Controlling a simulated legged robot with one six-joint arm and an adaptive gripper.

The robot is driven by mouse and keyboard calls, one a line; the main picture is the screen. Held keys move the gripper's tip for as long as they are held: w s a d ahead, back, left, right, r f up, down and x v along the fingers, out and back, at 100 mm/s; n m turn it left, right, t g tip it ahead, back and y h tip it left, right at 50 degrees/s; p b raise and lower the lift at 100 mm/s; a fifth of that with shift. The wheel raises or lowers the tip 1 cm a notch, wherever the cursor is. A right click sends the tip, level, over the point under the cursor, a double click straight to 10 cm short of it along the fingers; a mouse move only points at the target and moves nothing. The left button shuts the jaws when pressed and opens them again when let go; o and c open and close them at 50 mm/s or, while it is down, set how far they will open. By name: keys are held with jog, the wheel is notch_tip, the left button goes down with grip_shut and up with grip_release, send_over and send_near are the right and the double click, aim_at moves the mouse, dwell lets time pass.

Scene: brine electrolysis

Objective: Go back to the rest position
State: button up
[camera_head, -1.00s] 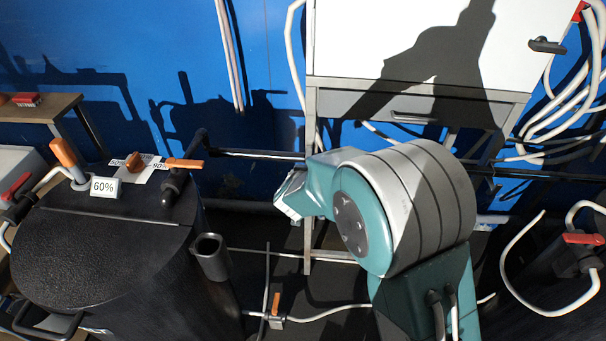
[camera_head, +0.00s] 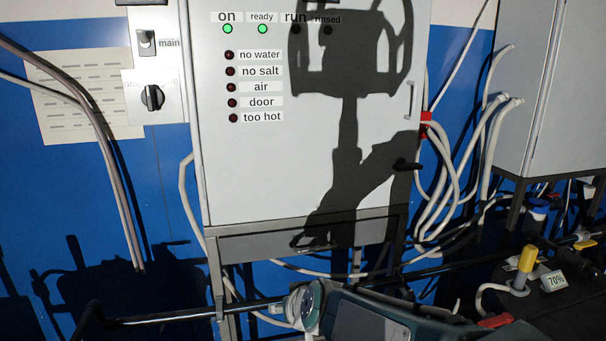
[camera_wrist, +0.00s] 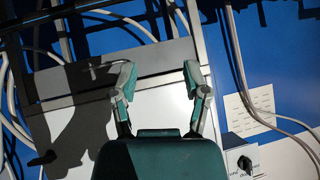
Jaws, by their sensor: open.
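My gripper (camera_wrist: 158,72) shows in the wrist view with its two teal-and-grey fingers apart and nothing between them. Behind the fingers is the white cabinet with its grey frame, seen upside down, with no visible contact. In the head view my teal arm lies low at the bottom edge, in front of the cabinet's stand. The gripper's fingers cannot be made out there. The white cabinet (camera_head: 260,170) has green lamps lit at "on" and "ready". The "run" and "rinsed" lamps are dark, as are the fault lamps below.
A "main" switch (camera_head: 147,42) and a black knob (camera_head: 152,98) are left of the cabinet. White hoses (camera_head: 450,180) hang at its right. A yellow-handled valve (camera_head: 526,262) and a "70%" label (camera_head: 554,281) are at lower right. A horizontal pipe (camera_head: 170,318) runs low across.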

jog(key=s+d+m+g+h, duration=0.2)
jog(key=s+d+g+h, duration=0.1)
jog(key=s+d, duration=1.5)
jog(key=s+r+h, duration=0.1)
jog(key=s, duration=0.1)
jog(key=shift+s+m+h, duration=0.3)
jog(key=shift+s+m, duration=0.05)
jog(key=shift+m, duration=0.05)
